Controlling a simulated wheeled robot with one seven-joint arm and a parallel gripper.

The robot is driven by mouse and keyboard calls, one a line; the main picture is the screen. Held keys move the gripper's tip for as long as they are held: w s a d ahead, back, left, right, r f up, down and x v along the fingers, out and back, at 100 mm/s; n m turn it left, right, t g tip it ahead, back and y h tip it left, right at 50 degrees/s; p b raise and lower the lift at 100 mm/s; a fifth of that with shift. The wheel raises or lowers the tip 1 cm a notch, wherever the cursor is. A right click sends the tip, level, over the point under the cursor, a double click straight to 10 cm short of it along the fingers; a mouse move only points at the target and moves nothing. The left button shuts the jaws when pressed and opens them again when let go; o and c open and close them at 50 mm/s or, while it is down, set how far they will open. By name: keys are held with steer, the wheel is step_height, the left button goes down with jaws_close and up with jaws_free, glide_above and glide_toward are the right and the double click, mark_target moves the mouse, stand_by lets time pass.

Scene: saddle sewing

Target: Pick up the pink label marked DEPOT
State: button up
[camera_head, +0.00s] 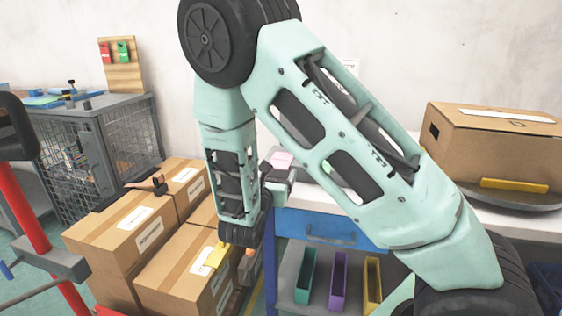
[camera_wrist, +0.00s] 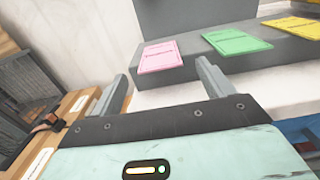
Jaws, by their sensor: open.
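The pink label (camera_wrist: 160,56) lies flat on a grey ledge (camera_wrist: 235,66) in the wrist view, ahead of my gripper. Its print is too small to read. My arm hides part of the ledge in the head view.
A green label (camera_wrist: 237,42) and a yellow label (camera_wrist: 294,28) lie right of the pink one. Stacked cardboard boxes (camera_head: 150,235) stand left of the white worktop (camera_head: 484,213). A large carton (camera_head: 490,150) sits at the right. Coloured bins (camera_head: 338,278) are below the worktop.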

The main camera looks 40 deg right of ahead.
mark_target(281, 160)
steer(key=shift+x, duration=1.4)
steer(key=c, duration=1)
steer(key=shift+r, duration=0.1)
steer(key=shift+c, duration=0.2)
